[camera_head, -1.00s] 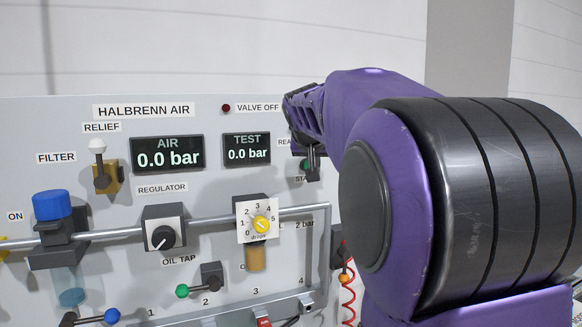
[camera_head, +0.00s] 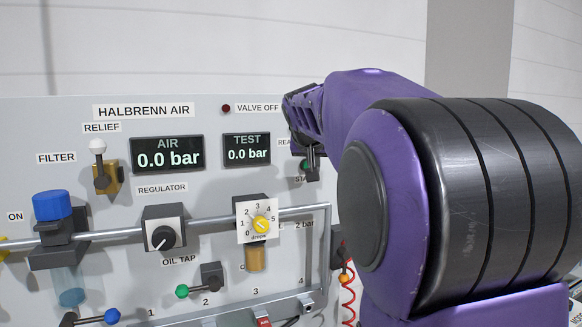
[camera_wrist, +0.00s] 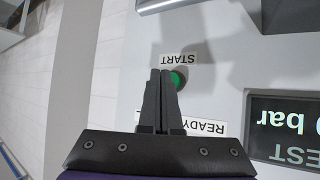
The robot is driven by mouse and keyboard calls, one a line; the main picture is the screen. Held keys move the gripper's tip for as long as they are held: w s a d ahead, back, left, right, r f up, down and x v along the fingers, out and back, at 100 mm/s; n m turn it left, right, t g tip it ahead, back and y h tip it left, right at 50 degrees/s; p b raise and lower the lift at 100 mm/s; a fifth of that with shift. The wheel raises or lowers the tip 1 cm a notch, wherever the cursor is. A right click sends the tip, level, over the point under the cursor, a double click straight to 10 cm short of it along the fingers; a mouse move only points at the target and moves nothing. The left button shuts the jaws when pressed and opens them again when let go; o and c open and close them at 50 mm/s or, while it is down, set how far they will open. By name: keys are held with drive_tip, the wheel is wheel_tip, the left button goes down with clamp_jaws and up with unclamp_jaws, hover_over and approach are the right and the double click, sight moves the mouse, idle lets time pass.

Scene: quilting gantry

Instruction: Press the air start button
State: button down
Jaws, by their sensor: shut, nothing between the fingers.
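The green start button (camera_wrist: 179,78) is on the panel beside the START label (camera_wrist: 179,59) in the wrist view, partly covered by my fingers. In the head view a bit of the green button (camera_head: 304,165) shows beside my fingers, and its label is partly hidden. My gripper (camera_wrist: 165,74) is shut with nothing between its fingers, and its tips overlap the button's left side in the wrist view. In the head view my gripper (camera_head: 312,174) is at the panel's upper right. I cannot tell whether the tips touch the button.
The AIR display (camera_head: 167,152) and TEST display (camera_head: 247,149) both read 0.0 bar. The VALVE OFF lamp (camera_head: 226,108) is dark red. The READY label (camera_wrist: 206,128) is near my fingers. A regulator knob (camera_head: 163,238) and a pipe (camera_head: 120,234) stand out from the panel below.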

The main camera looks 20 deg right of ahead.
drive_tip(key=shift+w, duration=0.35)
drive_tip(key=shift+w, duration=0.45)
idle(0.5)
idle(0.4)
drive_tip(key=shift+s+b, duration=0.45)
drive_tip(key=shift+s, duration=0.45)
drive_tip(key=s+b, duration=0.3)
drive_tip(key=s, duration=0.2)
drive_tip(key=shift+d, duration=0.1)
drive_tip(key=shift+f, duration=0.1)
